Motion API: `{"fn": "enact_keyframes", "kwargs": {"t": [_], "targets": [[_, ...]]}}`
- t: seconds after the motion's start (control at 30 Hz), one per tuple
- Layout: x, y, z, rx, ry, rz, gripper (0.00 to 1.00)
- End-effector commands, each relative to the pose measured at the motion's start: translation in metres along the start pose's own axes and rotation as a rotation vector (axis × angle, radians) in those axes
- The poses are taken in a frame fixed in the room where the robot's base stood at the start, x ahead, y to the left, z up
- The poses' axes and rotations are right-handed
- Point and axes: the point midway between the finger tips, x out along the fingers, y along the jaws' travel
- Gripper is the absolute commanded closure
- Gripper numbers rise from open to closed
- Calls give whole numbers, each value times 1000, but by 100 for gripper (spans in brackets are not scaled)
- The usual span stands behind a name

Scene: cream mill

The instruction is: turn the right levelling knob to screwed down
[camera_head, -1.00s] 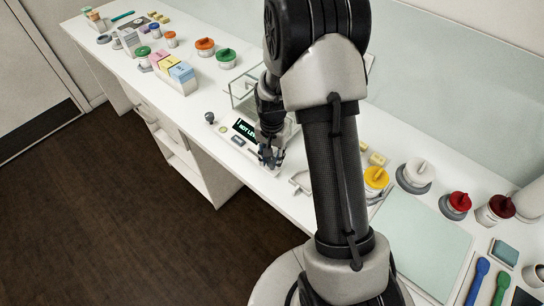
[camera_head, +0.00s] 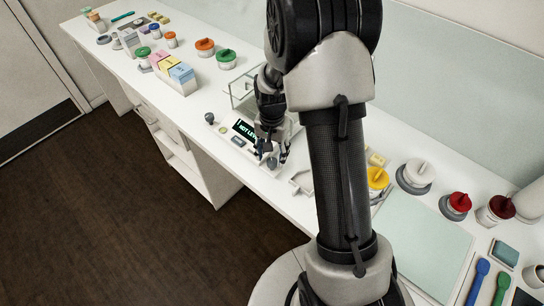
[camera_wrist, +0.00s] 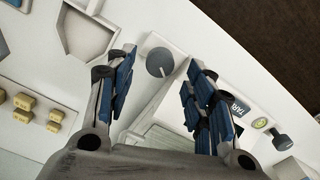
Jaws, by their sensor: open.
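The right levelling knob is a grey round knob with a white line on top; it shows in the wrist view (camera_wrist: 159,62) at the front corner of the balance, and in the head view (camera_head: 271,163). My gripper (camera_head: 274,152) is open above the front right corner of the balance. In the wrist view its blue-padded fingers (camera_wrist: 160,78) stand on either side of the knob, with gaps and nothing held. The balance display (camera_head: 245,129) shows green text starting "NOT LE"; the rest is hidden by my gripper. The other levelling knob (camera_wrist: 282,140) stands at the far corner.
A white scoop-shaped tray (camera_wrist: 86,38) lies beside the balance. Small yellow blocks (camera_wrist: 24,108) lie near it. A glass draft shield (camera_head: 243,92) rises behind the display. Yellow-lidded (camera_head: 376,178) and white-lidded jars stand right of my arm. The bench's front edge is close to the knob.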

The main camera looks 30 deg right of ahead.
Motion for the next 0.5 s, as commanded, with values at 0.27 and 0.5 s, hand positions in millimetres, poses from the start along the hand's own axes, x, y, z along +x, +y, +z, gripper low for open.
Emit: {"fn": "enact_keyframes", "kwargs": {"t": [0.27,0.5], "targets": [[-62,-1,-1,0,5,-3,51],[-92,0,0,0,2,-1,51]]}}
